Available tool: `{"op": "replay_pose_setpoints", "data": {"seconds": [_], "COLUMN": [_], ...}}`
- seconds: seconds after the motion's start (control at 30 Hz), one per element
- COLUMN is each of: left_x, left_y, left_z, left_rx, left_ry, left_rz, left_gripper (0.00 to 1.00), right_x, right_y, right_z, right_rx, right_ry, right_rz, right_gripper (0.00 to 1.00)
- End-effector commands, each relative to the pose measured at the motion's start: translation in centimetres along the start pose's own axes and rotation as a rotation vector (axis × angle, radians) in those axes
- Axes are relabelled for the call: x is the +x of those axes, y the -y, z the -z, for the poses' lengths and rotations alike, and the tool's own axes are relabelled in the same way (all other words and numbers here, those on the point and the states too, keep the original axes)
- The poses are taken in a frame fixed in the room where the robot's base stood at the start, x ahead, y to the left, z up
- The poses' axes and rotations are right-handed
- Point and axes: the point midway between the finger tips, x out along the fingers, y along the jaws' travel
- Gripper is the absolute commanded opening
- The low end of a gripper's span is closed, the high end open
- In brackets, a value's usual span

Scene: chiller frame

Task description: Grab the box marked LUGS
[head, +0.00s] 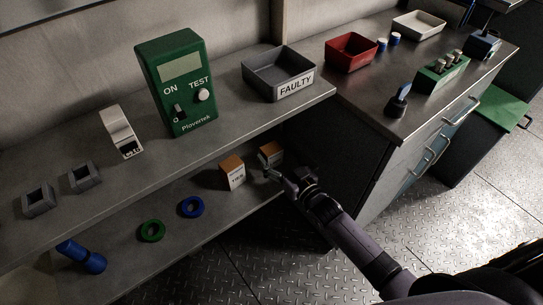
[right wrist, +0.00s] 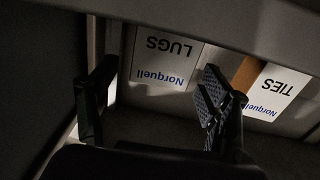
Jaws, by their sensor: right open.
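The box marked LUGS (right wrist: 165,62) shows in the right wrist view, its label upside down, ahead of and between the spread fingers of my right gripper (right wrist: 155,105). In the head view a small orange-topped box (head: 268,152) on the lower shelf stands just beyond my right gripper (head: 280,177), partly hidden by it. My right gripper is open and empty. My left gripper is not in view.
The upper shelf edge (head: 240,125) overhangs the boxes. A blue ring (head: 191,207), a green ring (head: 152,231) and a blue cylindrical item (head: 82,257) lie on the lower shelf. A dark cabinet stands to the right. The FAULTY bin (head: 279,76) is on the upper shelf.

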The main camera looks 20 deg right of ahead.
Motion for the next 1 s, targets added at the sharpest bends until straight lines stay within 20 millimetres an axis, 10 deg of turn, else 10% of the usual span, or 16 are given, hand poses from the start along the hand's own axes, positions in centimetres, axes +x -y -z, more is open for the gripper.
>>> {"op": "replay_pose_setpoints", "data": {"seconds": [0.47,1.0], "left_x": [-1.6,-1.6], "left_y": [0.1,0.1], "left_z": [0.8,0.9], "left_rx": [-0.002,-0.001], "left_ry": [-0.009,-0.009], "left_rz": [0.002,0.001], "left_gripper": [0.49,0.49], "right_x": [2.8,2.8], "right_y": [0.0,0.0], "right_z": [0.0,0.0], "right_rx": [0.000,-0.001], "right_ry": [0.000,0.000], "right_rz": [0.000,0.000], "right_gripper": [0.71,0.35]}}
